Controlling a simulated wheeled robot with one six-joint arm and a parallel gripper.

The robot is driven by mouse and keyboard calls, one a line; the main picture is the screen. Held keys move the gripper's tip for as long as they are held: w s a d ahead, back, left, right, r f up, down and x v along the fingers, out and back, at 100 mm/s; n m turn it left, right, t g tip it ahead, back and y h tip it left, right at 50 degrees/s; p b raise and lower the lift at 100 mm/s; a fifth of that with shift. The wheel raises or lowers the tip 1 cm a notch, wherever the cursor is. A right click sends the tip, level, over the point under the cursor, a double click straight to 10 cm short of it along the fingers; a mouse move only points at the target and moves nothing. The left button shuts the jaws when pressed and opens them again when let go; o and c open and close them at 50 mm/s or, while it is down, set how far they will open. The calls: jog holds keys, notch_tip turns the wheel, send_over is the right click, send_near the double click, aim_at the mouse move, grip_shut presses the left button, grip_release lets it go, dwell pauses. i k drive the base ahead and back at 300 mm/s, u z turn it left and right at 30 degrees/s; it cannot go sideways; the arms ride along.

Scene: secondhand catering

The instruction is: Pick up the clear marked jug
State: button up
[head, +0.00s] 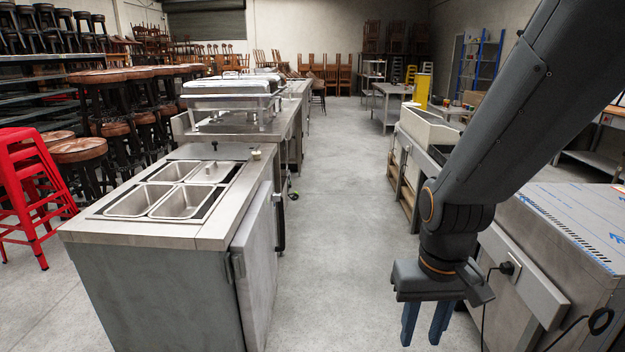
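I cannot make out a clear marked jug anywhere in the head view. My gripper (425,325) hangs at the lower right, pointing down over the aisle floor. Its two blue fingers are apart with an empty gap between them. It is to the right of the steel counter and to the left of the film-covered steel unit.
A steel counter (150,236) with inset pans (180,201) stands at left, with a chafing dish (235,95) behind it. Red stools (35,190) are far left. A film-covered steel unit (580,225) is at right. The concrete aisle (335,180) is clear.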

aim_at(287, 92)
jog(key=z, duration=0.3)
jog(key=i, duration=5.35)
jog(key=u, duration=0.55)
jog(key=i, duration=1.8)
jog(key=u, duration=0.4)
